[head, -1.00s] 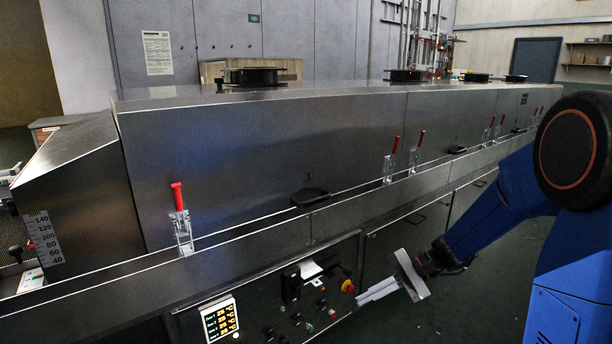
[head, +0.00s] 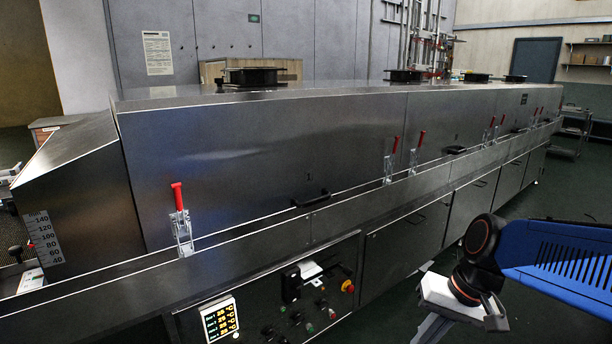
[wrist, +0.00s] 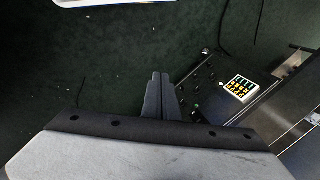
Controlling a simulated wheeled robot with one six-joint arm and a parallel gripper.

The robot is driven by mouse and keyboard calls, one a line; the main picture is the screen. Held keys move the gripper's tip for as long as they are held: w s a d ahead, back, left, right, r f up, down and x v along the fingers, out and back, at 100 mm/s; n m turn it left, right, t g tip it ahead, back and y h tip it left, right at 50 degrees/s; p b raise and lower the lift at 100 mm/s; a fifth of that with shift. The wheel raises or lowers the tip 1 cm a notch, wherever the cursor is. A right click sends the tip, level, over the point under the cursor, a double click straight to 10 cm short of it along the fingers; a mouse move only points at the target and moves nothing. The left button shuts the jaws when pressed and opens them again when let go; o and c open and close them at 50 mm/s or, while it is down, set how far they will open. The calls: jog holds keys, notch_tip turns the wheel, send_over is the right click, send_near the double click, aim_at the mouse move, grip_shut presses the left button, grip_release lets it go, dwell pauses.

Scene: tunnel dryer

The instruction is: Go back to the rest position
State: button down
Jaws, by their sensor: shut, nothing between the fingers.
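My gripper (head: 430,328) is at the lower right of the head view, in front of the dryer and apart from it, pointing down. Its fingertips are cut off by the bottom edge there. In the wrist view my gripper's two dark fingers (wrist: 162,80) lie together, shut with nothing between them, over the dark green floor. My blue arm comes in from the right edge. The long steel tunnel dryer (head: 250,170) fills the middle of the head view, its hood down.
The control panel (head: 290,295) with a lit temperature display (head: 220,319) is on the dryer's front; the display also shows in the wrist view (wrist: 241,88). Red-handled clamps (head: 181,220) line the ledge. Green floor (head: 540,205) is clear at right. A dark cable (wrist: 225,25) lies on the floor.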

jog(key=s+d+r+n+t+h, duration=0.2)
jog(key=s+d+t+h, duration=0.1)
jog(key=s+d, duration=0.3)
jog(key=shift+r+t, duration=0.3)
jog(key=shift+r, duration=0.1)
jog(key=shift+a, duration=0.1)
dwell(0.7)
